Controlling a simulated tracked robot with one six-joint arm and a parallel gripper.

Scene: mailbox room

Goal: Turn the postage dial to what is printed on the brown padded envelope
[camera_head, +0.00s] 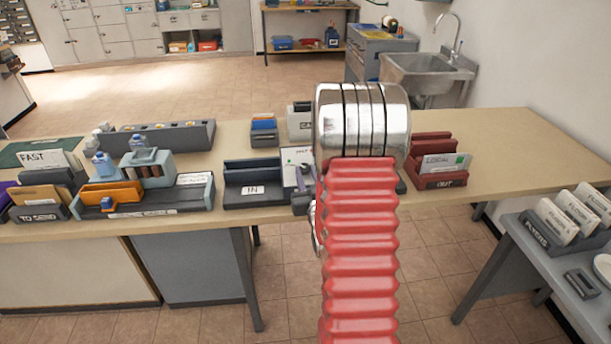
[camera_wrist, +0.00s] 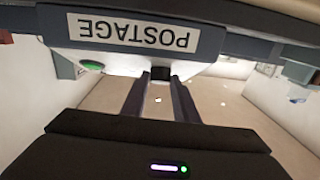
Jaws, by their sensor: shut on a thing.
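The postage machine shows in the wrist view as a dark body with an upside-down POSTAGE label (camera_wrist: 134,33), a pale face and a green button (camera_wrist: 91,66). My gripper (camera_wrist: 160,82) has its two dark fingers closed on a small dark knob (camera_wrist: 160,74), which looks like the postage dial. Its setting cannot be read. In the head view the machine's white face (camera_head: 291,173) is partly hidden behind my arm, and my gripper is mostly hidden there too. A tan-brown envelope (camera_head: 37,194) stands in the TO SEND tray (camera_head: 40,213) at left; its print is too small to read.
An IN tray (camera_head: 252,190) stands left of the machine, an OUT tray (camera_head: 447,182) to the right. A stamp holder tray (camera_head: 150,205) and a FAST tray (camera_head: 47,176) are on the left. The counter's right end is clear. A grey side table (camera_head: 540,262) stands at right.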

